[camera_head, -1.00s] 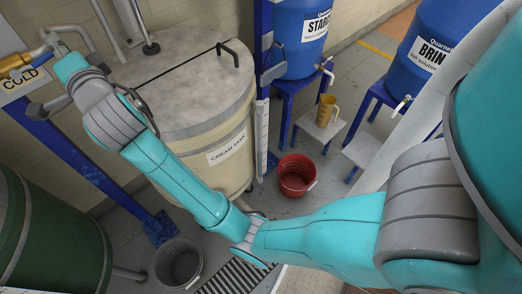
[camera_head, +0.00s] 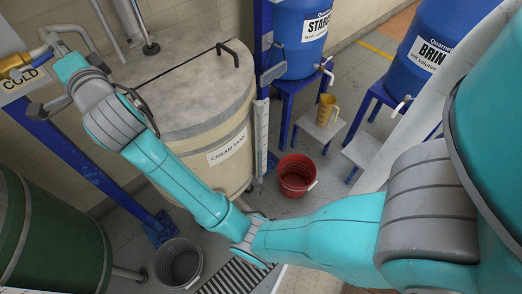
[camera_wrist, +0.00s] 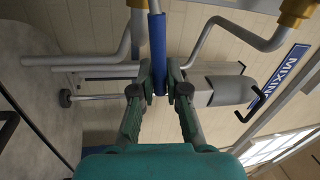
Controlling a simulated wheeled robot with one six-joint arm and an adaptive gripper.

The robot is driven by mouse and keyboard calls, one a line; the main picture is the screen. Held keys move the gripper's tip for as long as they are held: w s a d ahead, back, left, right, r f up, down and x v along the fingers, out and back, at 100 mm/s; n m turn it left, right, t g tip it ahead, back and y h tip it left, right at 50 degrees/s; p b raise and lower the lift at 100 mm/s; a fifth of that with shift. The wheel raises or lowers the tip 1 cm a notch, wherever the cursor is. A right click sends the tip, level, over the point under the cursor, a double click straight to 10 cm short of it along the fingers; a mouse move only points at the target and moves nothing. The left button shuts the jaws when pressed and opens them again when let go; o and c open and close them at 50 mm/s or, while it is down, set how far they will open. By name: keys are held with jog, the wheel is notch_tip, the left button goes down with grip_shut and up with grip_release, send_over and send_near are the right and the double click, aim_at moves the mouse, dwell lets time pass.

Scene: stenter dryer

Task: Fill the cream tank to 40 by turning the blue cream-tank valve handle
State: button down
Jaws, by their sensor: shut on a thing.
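The cream tank (camera_head: 215,130) is a cream-coloured round vessel with a grey lid, labelled on its front, in the middle of the head view. The blue valve handle (camera_wrist: 158,45) shows in the wrist view as a blue sleeve on a thin rod. My gripper (camera_wrist: 160,88) is shut on the handle's lower end, one finger on each side. No liquid level can be read.
A green drum (camera_head: 50,240), grey bucket (camera_head: 178,263) and red bucket (camera_head: 297,174) stand on the floor.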

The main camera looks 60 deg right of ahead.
jog(key=r+n, duration=0.1)
jog(key=n, duration=0.1)
jog(key=a+r+n+y, duration=0.1)
jog(key=r+n, duration=0.1)
jog(key=shift+w+n, duration=0.15)
jog(key=shift+n, duration=0.25)
jog(key=shift+r, duration=0.1)
jog(key=n, duration=0.1)
jog(key=a+r+n, duration=0.1)
jog(key=r+n+y, duration=0.1)
jog(key=shift+w+a+n, duration=0.25)
jog(key=shift+a+n, duration=0.1)
jog(key=shift+n, duration=0.05)
jog(key=shift+w+a+r+n+y, duration=0.1)
jog(key=shift+a+r+n+y, duration=0.15)
jog(key=shift+n, duration=0.35)
